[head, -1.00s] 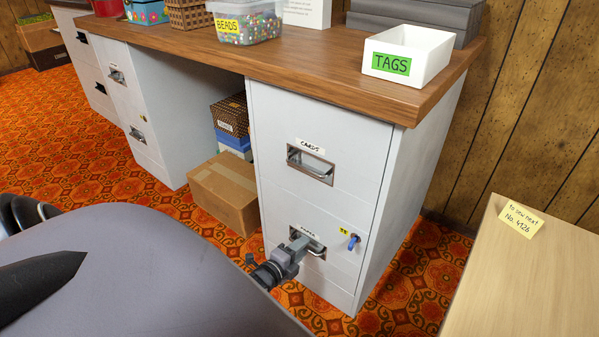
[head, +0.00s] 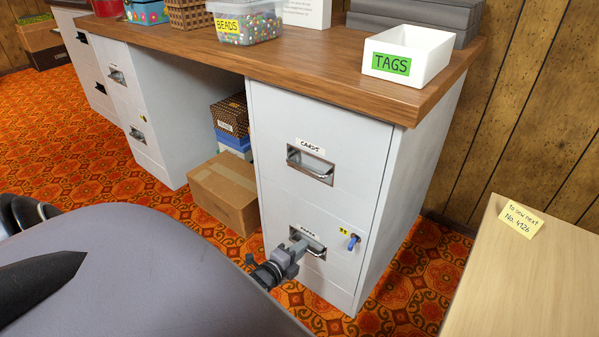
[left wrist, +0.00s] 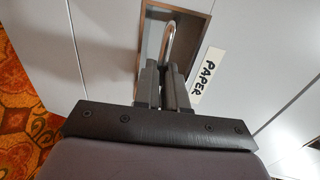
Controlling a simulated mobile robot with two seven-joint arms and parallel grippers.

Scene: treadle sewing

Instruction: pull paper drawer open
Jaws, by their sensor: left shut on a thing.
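The paper drawer (head: 289,218) is the lower drawer of the white cabinet at the right end of the desk. Its front looks flush with the cabinet. Its metal handle sits in a recess under a label, which reads PAPER (left wrist: 207,74) in the left wrist view. My left gripper (head: 301,246) is at that handle, coming from the front left. In the left wrist view its fingers (left wrist: 163,82) are shut on the looped handle (left wrist: 171,37). The fingers hide part of the handle. My right gripper does not show.
A blue key (head: 353,242) sticks out at the drawer's upper right. The cards drawer (head: 275,137) above looks shut. A cardboard box (head: 228,190) stands left of the cabinet. A light wooden table (head: 515,285) is at the right. Carpet lies between.

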